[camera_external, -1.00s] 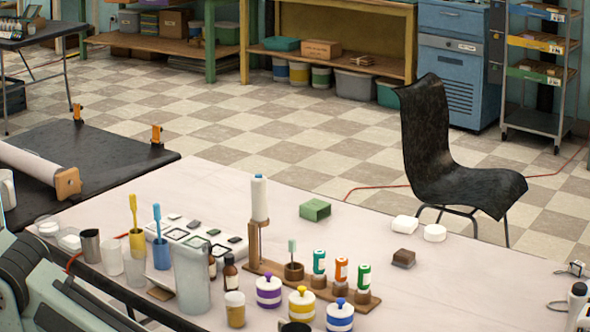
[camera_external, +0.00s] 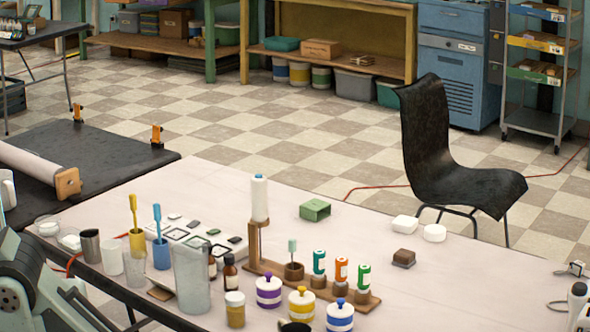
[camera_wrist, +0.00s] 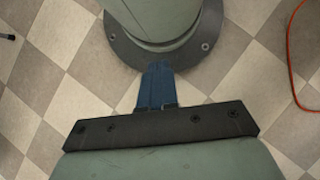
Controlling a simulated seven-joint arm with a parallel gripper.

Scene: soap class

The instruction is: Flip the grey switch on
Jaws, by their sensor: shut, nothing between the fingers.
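A pale panel (camera_external: 183,228) lies on the table at left centre in the external view, behind the cups. It carries several small dark and grey pieces and framed squares. I cannot tell which piece is the grey switch or how it is set. My gripper (camera_wrist: 158,70) shows in the wrist view with its blue fingers together and nothing between them. It is over the checkered floor near my own round base, away from the panel. The external view shows part of my arm at the lower left but not my gripper.
A clear tall container (camera_external: 192,285), a yellow cup (camera_external: 137,243) and a blue cup (camera_external: 161,255) with brushes stand close around the panel's front. A wooden stand (camera_external: 330,294) holds several bottles, with striped jars in front.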

